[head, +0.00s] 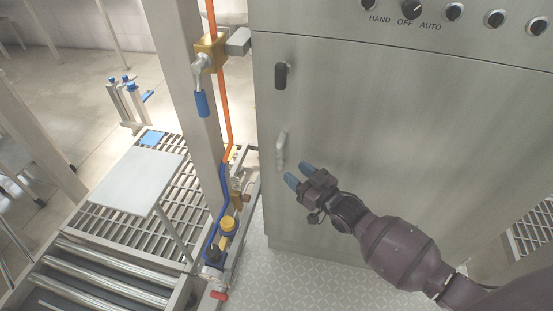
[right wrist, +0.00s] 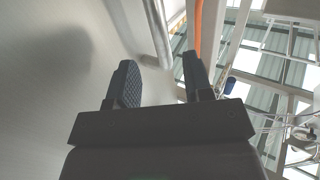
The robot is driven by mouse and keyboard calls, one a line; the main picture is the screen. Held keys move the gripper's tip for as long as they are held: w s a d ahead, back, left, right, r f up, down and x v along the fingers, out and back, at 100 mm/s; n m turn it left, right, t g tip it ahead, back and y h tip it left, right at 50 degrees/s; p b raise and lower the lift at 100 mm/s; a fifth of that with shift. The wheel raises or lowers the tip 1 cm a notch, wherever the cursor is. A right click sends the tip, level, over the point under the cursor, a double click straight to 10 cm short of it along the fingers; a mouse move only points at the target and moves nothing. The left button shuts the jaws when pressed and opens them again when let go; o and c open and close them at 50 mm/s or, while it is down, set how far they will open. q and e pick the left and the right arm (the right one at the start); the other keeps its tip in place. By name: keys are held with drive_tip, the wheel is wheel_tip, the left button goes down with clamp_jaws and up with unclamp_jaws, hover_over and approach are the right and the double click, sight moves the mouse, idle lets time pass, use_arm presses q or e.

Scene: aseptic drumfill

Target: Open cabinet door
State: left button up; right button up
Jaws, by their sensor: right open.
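The cabinet door (head: 400,130) is a plain steel panel and looks shut. A pale vertical bar handle (head: 281,151) is near its left edge, with a dark oval latch (head: 281,76) above it. My right gripper (head: 298,174) is open and empty, just right of and slightly below the handle, with blue-tipped fingers. In the right wrist view the fingers (right wrist: 160,85) are spread apart, and the handle bar (right wrist: 158,35) shows beyond them, toward the gap. I cannot see contact between the fingers and the handle. My left gripper is not in view.
A control panel with knobs (head: 411,9) tops the cabinet. Left of the cabinet stand a steel post (head: 185,75), an orange pipe (head: 222,110) and a brass valve with a blue handle (head: 202,103). A roller conveyor (head: 95,265) lies at lower left. Patterned floor (head: 290,275) is clear below the door.

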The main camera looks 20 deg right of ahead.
sight(282, 162)
drive_tip(key=b+x, duration=0.1)
drive_tip(key=x, duration=0.5)
drive_tip(key=shift+f, duration=0.15)
drive_tip(key=shift+w+a, duration=0.25)
drive_tip(key=shift+w, duration=0.3)
drive_tip(key=shift+c, duration=0.2)
clamp_jaws()
